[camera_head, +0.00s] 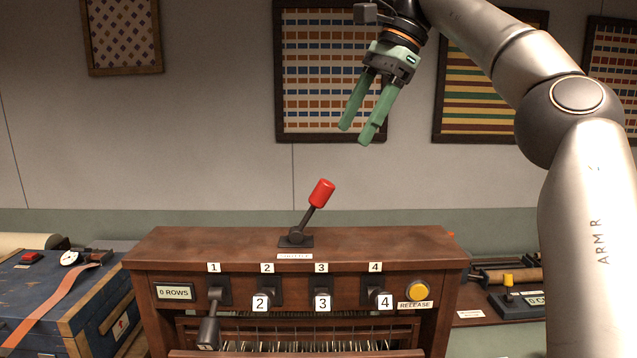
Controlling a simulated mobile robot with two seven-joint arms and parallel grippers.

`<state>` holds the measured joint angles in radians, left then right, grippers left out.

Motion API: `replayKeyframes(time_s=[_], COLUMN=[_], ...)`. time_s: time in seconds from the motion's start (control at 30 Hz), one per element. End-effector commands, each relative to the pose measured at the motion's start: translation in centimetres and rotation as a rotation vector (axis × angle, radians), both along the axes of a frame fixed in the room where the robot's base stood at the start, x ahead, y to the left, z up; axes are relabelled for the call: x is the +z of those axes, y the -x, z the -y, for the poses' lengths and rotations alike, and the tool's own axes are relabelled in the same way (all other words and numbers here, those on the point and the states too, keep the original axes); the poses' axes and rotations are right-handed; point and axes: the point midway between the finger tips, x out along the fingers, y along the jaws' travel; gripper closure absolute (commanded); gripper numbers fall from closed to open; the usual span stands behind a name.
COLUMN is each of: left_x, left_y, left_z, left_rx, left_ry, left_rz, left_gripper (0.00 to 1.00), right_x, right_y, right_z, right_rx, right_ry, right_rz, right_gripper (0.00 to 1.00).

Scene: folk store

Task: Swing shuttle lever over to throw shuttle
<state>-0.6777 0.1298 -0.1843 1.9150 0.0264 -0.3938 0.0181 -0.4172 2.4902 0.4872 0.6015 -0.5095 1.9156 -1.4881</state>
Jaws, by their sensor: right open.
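The shuttle lever (318,196) has a red grip on a dark stem. It stands on a dark base on top of the brown wooden loom (200,246) and leans to the right. A small label lies in front of its base. My right gripper (358,134) has green fingers, is open and empty, and hangs above and to the right of the red grip, apart from it. My left gripper is not in view.
The loom front has several numbered levers, a "0 ROWS" display (174,292) and a yellow release button (417,290). Lever 1 (209,325) hangs lower than the others. A blue chest (45,295) stands at left. Framed textiles hang behind.

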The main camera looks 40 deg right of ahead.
Motion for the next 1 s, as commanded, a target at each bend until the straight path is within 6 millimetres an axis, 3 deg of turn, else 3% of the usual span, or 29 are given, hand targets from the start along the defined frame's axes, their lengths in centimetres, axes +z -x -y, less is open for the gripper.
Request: replayKeyframes(time_s=[0.27, 0.8, 1.0], left_x=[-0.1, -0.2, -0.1], left_y=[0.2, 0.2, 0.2], left_z=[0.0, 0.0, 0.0], left_rx=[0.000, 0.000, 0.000], left_ry=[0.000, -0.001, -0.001], left_rz=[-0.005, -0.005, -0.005], left_gripper=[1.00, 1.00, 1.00], right_x=[-2.0, -9.5, -10.9], right_y=[-0.6, -3.1, -3.6], right_z=[-0.7, -3.2, -3.7], right_rx=[0.002, 0.001, 0.000], right_ry=[-0.001, -0.002, -0.001], right_rz=[-0.002, -0.004, -0.002], right_gripper=[0.33, 0.33, 0.33])
